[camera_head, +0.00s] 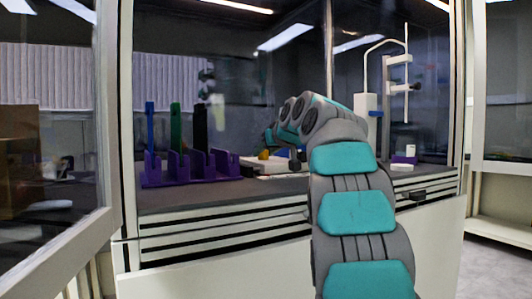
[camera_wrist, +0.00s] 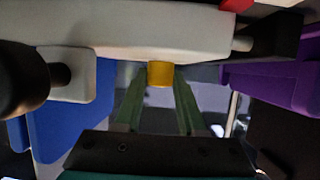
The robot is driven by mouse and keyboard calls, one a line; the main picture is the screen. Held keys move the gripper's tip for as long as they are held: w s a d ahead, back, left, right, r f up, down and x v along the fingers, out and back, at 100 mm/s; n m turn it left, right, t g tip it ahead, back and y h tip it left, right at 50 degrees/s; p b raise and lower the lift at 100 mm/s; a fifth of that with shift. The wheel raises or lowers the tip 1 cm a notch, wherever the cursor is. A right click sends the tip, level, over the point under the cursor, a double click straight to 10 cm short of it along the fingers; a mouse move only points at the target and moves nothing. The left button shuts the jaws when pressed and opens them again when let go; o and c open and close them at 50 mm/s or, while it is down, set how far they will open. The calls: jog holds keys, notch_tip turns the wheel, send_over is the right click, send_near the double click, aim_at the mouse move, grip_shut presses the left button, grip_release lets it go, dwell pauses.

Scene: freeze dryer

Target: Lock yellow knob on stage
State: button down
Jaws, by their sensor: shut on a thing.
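The yellow knob (camera_wrist: 160,73) is at the upper middle of the wrist view, on the underside of a white stage part (camera_wrist: 125,30) as that picture shows it. My gripper (camera_wrist: 160,84) has its two greenish fingers on either side of the knob, shut on it. In the head view a small yellow spot (camera_head: 264,154), likely the knob, shows just above the white stage base (camera_head: 275,166). My arm hides most of the stage and my fingertips in the head view.
A purple rack (camera_head: 190,168) with upright blue and green pieces stands left of the stage on the dark bench. A white stand with a tall rod (camera_head: 388,85) is at the right. Cabinet frame posts (camera_head: 127,120) border the opening. A blue panel (camera_wrist: 75,105) shows in the wrist view.

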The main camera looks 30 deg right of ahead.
jog(key=shift+a+m+h+p, duration=0.1)
jog(key=shift+m+h+p, duration=0.5)
jog(key=shift+m+h, duration=0.3)
jog(key=c, duration=0.5)
grip_release()
jog(key=shift+b+v, duration=0.45)
jog(key=shift+v, duration=3.45)
jog(key=shift+w, duration=0.1)
